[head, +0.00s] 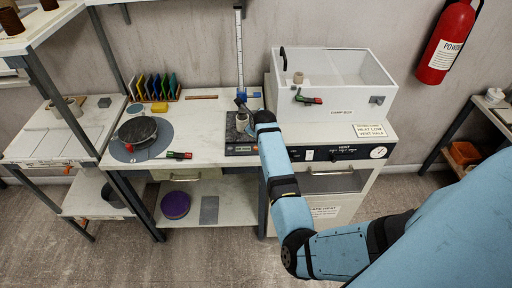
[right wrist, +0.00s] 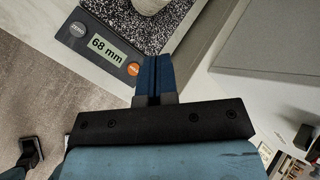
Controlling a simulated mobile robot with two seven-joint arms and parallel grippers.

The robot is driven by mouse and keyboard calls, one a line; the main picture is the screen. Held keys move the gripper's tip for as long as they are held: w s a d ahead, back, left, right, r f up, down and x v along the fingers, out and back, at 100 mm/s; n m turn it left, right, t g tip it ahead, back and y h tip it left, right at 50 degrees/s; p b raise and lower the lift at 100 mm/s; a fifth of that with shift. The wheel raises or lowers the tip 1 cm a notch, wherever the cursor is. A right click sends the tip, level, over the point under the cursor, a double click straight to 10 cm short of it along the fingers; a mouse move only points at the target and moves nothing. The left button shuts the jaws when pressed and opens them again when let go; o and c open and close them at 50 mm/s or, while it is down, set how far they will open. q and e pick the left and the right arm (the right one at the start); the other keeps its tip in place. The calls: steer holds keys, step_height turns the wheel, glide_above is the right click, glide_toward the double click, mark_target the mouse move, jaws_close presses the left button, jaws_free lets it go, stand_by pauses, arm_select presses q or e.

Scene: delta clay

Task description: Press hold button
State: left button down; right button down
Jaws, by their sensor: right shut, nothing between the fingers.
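A dark gauge base (head: 240,149) sits on the white worktop, with a tall ruler post (head: 240,50) behind it. In the right wrist view its display (right wrist: 106,47) reads 68 mm, between a dark ZERO button (right wrist: 77,29) and an orange button (right wrist: 133,69) whose label is too small to read surely. A pale clay piece (head: 242,122) stands on the speckled plate. My right gripper (right wrist: 153,58) is shut and empty, its blue fingertips just right of the orange button. I cannot tell whether they touch it.
A white damp box (head: 330,112) stands on the cabinet to the right, with a knob panel (head: 345,154) below. A turntable (head: 118,154) with a dark bowl (head: 138,130) is at left.

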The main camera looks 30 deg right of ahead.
steer(key=b, duration=0.6)
glide_above(255, 148)
step_height(255, 148, down, 6)
steer(key=shift+f, duration=0.2)
steer(key=shift+f+b, duration=0.55)
steer(key=shift+f, duration=0.65)
stand_by(0.6)
steer(key=shift+f, duration=0.4)
